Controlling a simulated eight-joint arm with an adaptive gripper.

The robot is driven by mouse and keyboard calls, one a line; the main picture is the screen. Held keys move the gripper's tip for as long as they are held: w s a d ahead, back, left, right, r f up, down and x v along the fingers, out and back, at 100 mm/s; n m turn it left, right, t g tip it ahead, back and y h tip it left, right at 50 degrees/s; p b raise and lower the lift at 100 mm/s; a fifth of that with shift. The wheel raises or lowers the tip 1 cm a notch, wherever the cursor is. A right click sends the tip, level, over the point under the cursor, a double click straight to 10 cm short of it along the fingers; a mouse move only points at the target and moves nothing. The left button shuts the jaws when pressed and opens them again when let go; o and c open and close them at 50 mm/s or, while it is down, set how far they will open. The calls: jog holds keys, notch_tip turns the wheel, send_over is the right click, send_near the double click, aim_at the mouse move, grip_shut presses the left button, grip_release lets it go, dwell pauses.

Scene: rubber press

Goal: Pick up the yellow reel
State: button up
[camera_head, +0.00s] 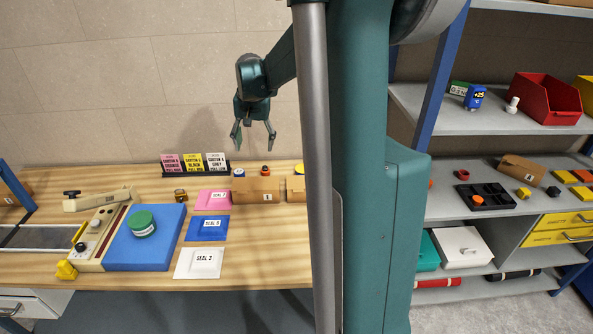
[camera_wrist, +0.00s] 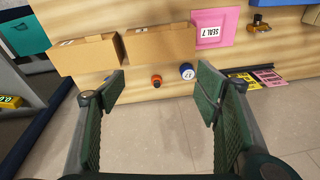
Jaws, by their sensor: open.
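A small round yellow thing (camera_head: 299,168), likely the yellow reel, stands at the back of the wooden table (camera_head: 170,240) in the head view. It is partly hidden by my column, so I cannot tell its full shape. I cannot make it out in the wrist view. My gripper (camera_head: 253,142) is open and empty, above the back edge of the table and to the left of the yellow thing. In the wrist view my gripper (camera_wrist: 160,88) shows its two fingers wide apart, with nothing between them.
An orange-and-black reel (camera_head: 266,170) and a blue-and-white reel (camera_head: 239,172) stand behind cardboard boxes (camera_head: 245,190). Left of them is a card rack (camera_head: 195,172). Seal sheets (camera_head: 208,228) and a blue mat (camera_head: 150,255) with a green disc (camera_head: 140,223) lie in front.

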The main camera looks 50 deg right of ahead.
jog(key=w+d+f+m+g, duration=0.1)
jog(key=d+f, duration=0.3)
jog(key=d, duration=0.3)
jog(key=w+d+f+m, duration=0.1)
jog(key=d+f+m, duration=0.1)
jog(key=d+f, duration=0.4)
jog(key=m+g+y, duration=0.1)
jog(key=m, duration=0.1)
send_over(303, 168)
jog(key=f, duration=0.9)
jog(key=shift+w+d+f, duration=0.1)
jog(key=shift+d+f, duration=0.15)
jog(key=shift+f, duration=0.1)
jog(key=shift+f, duration=1.35)
jog(key=shift+a+f, duration=0.15)
jog(key=shift+f, duration=1.15)
jog(key=shift+a+f, duration=0.1)
jog(key=shift+f, duration=1.2)
